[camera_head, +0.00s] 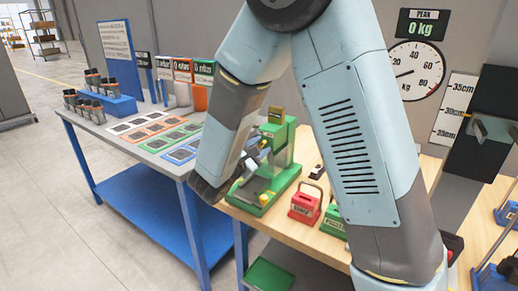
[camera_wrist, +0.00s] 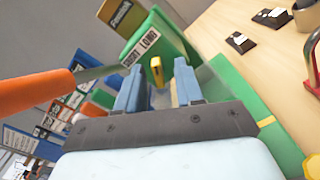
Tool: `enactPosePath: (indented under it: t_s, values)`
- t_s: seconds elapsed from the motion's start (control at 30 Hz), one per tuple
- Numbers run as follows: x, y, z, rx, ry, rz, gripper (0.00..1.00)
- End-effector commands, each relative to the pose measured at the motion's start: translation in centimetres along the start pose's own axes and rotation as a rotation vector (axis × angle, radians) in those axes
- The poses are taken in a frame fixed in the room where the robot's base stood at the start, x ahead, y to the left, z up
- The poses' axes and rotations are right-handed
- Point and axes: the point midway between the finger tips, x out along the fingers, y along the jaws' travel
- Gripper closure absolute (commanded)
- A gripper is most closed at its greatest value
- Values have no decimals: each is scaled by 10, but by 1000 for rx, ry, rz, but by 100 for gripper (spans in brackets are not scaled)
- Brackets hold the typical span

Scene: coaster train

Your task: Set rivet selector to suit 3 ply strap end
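A green press-like machine (camera_head: 273,135) stands on the wooden bench, with a tan plate on top; it also shows in the wrist view (camera_wrist: 163,38) with a white label. A small yellow piece (camera_wrist: 156,66) stands out from its face and may be the rivet selector. My gripper (camera_wrist: 159,72) has its two blue fingers apart, one on each side of the yellow piece, with gaps visible. I cannot tell whether the tips reach it. In the head view my gripper (camera_head: 256,153) is in front of the machine, partly hidden by my arm. I cannot identify a strap end.
An orange handle (camera_wrist: 34,92) with a metal rod sticks out left of my fingers. A red block (camera_head: 304,205) with a handle stands right of the machine. A blue table (camera_head: 120,165) with coloured square mats is to the left. A dial scale (camera_head: 415,70) hangs behind.

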Motion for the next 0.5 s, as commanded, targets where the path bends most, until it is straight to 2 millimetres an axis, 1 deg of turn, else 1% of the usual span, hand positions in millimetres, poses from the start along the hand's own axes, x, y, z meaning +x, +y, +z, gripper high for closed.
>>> enactPosePath:
  t_s: [0.27,0.37,0.5]
  values:
    - [-3,1,0,1,0,2,64]
    - [-11,1,0,1,0,3,64]
    - [-33,1,-1,0,2,5,64]
